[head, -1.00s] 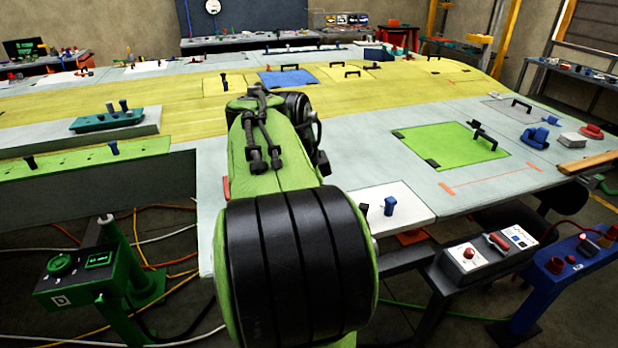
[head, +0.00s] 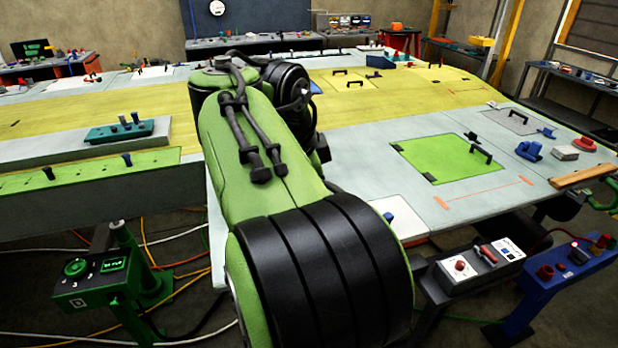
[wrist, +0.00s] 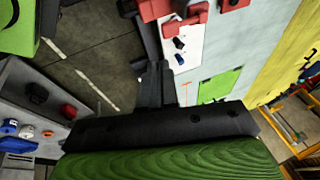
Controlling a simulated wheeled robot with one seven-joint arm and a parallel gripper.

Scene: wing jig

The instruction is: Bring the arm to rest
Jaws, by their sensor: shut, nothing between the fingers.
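My green and black arm (head: 255,150) rises from the bottom middle of the head view and reaches over the near edge of the wing. My gripper is hidden in that view. In the wrist view my gripper (wrist: 155,85) shows as two dark fingers close together, shut, with nothing held. The fingers appear clear of the wing surface and of the things around it.
The grey and yellow wing (head: 390,125) fills the middle, with a green panel (head: 450,160) on its right. A control box (head: 475,262) and a blue stand (head: 565,270) are at the right. A green pedestal (head: 110,265) stands left, with cables on the floor.

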